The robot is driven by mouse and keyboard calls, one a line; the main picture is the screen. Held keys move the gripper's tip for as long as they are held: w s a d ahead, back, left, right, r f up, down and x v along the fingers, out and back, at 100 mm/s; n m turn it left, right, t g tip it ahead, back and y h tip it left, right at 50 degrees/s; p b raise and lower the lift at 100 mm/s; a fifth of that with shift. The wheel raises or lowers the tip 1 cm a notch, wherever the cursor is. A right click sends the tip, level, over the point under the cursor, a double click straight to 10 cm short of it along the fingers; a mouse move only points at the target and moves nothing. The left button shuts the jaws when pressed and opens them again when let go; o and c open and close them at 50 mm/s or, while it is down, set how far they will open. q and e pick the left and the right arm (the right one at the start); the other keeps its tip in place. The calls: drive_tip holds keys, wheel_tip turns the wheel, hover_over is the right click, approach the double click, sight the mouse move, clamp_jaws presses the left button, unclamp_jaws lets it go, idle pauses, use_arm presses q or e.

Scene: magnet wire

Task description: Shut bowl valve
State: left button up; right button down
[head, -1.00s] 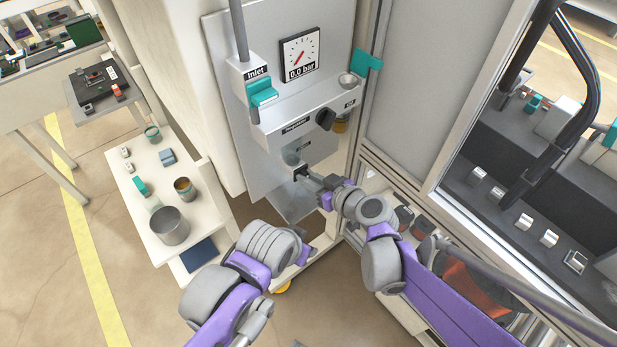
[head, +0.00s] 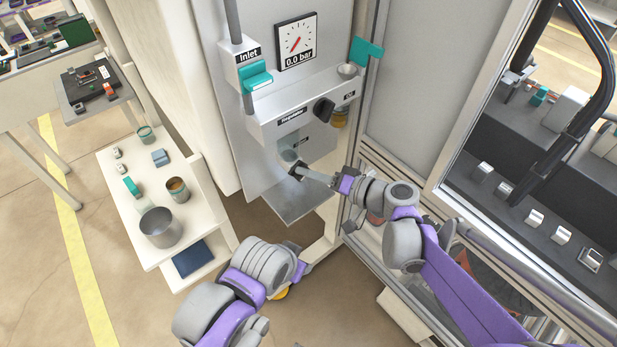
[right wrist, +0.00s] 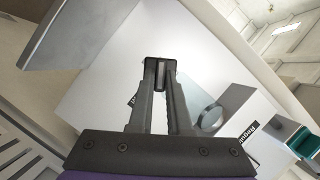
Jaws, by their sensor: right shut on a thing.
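The clear bowl (head: 290,151) hangs under the grey regulator block (head: 270,121) on the panel. It also shows in the right wrist view (right wrist: 211,116), to the right of my fingers. My right gripper (head: 297,170) is just below the bowl. In the right wrist view my right gripper (right wrist: 160,68) has its fingertips shut on a small dark piece with a pale middle, which seems to be the bowl valve; the fingers hide most of it. My left arm (head: 268,262) is low at the front, below the panel; its fingers are mostly hidden.
A gauge (head: 297,42) reads 0.0 bar. A teal inlet lever (head: 257,76), a black knob (head: 323,110) and a teal lever (head: 366,50) are above. A grey shelf (head: 300,203) juts out below. A bench (head: 118,208) with a metal pot (head: 160,228) stands left.

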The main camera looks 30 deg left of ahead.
drive_tip(key=shift+f+m+g+y+b, duration=0.25)
drive_tip(key=shift+m+y+b, duration=0.4)
drive_tip(key=shift+m+b, duration=0.7)
drive_tip(key=shift+f+m+g+y+b, duration=0.1)
drive_tip(key=shift+m+g+y+b, duration=0.15)
drive_tip(key=shift+m+y+b, duration=0.95)
drive_tip(key=shift+m+h, duration=0.45)
drive_tip(key=shift+h, duration=0.1)
drive_tip(key=c, duration=0.9)
unclamp_jaws()
drive_tip(key=shift+o, duration=0.2)
drive_tip(key=shift+d, duration=0.1)
drive_tip(key=d, duration=1)
drive_tip(key=shift+d, duration=0.35)
